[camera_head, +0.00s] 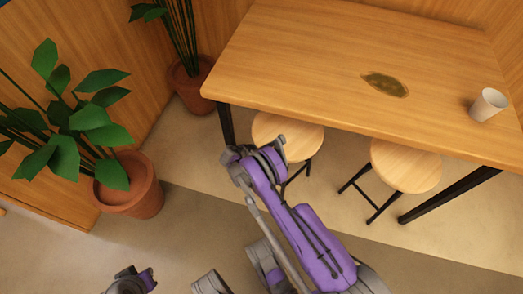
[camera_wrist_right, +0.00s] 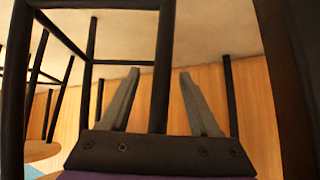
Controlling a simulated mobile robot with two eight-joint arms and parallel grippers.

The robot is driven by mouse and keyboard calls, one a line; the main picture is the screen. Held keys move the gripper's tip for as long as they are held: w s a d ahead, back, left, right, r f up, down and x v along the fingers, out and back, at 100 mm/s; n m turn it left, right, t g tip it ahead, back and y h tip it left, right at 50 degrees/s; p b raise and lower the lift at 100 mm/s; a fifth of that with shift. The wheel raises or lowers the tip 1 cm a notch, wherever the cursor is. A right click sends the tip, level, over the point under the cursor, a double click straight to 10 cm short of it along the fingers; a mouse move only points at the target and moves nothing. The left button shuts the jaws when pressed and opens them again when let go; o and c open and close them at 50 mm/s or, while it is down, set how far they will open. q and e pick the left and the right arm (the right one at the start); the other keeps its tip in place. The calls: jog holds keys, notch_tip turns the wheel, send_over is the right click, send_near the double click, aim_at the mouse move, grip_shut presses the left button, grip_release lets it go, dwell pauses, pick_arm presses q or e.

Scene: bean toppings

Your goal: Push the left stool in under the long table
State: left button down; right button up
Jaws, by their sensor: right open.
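The long table (camera_head: 330,50) has a light wooden top. The left stool (camera_head: 296,130), with a round wooden seat and dark legs, stands at its front edge, its far part under the top and its near part out. My right wrist covers the seat's front left. In the head view the right gripper's fingers are hidden. In the right wrist view the right gripper (camera_wrist_right: 160,75) is open, with a dark stool leg (camera_wrist_right: 163,60) showing between its fingers; I cannot tell whether they touch it. Only grey and purple parts of my body show at the bottom left; no left gripper fingers are visible.
The right stool (camera_head: 408,168) also sits partly under the table front. Potted plants (camera_head: 130,185) stand at the left. Floor (camera_head: 190,150) between pots and stool is clear.

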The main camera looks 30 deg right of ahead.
jog(key=p+v, duration=0.1)
jog(key=v, duration=0.6)
jog(key=shift+a+f, duration=0.1)
jog(key=shift+a, duration=0.05)
dwell(0.3)
